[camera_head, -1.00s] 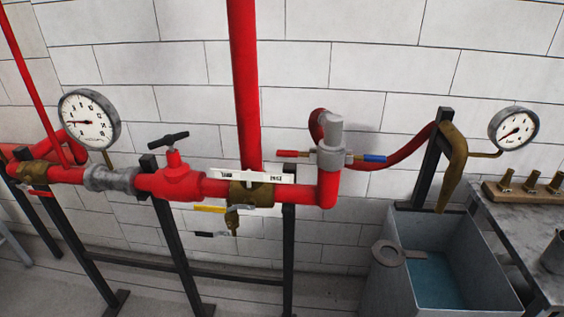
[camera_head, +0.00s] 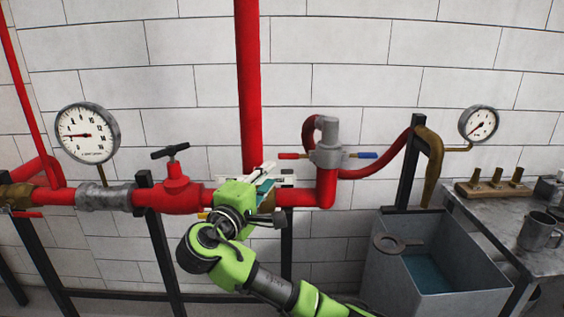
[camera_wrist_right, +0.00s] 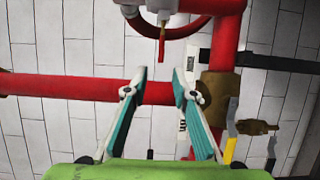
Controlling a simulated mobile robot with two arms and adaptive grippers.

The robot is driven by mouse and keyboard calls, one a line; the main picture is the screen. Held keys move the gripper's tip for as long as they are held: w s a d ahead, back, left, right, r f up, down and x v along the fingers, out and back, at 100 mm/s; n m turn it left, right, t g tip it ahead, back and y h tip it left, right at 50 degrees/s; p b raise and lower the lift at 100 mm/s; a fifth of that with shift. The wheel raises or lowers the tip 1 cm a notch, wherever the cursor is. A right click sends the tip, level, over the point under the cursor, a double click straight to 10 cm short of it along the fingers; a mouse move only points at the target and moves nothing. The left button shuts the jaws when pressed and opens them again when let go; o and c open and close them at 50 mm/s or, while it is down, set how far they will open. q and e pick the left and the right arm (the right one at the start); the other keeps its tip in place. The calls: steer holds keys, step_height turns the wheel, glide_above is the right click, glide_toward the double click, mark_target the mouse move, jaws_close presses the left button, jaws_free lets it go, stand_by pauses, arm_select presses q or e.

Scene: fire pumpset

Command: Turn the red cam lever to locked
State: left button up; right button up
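The red cam lever (camera_head: 292,156) sticks out to the left from the grey coupling (camera_head: 328,157) at the top of the red riser. The blue cam lever (camera_head: 363,155) sticks out to the right. In the wrist view the red lever (camera_wrist_right: 162,46) shows beyond the fingertips. My right gripper (camera_head: 264,178) is in front of the red pipe, below and left of the red lever and apart from it. The wrist view shows the gripper (camera_wrist_right: 160,78) open and empty, fingers spread. My left gripper is not in view.
A red hand valve (camera_head: 174,175) and a gauge (camera_head: 87,134) are at the left. The vertical red pipe (camera_head: 248,90) rises behind my gripper. A red hose (camera_head: 385,158) runs right to a brass nozzle (camera_head: 432,165). A grey tank (camera_head: 385,275) and bench stand right.

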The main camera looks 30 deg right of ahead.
mark_target(285, 158)
steer(key=p+x, duration=0.2)
steer(key=x, duration=1.1)
steer(key=shift+w+d+f+p, duration=0.1)
steer(key=shift+w+d+p, duration=0.15)
steer(key=shift+p, duration=0.1)
jaws_close()
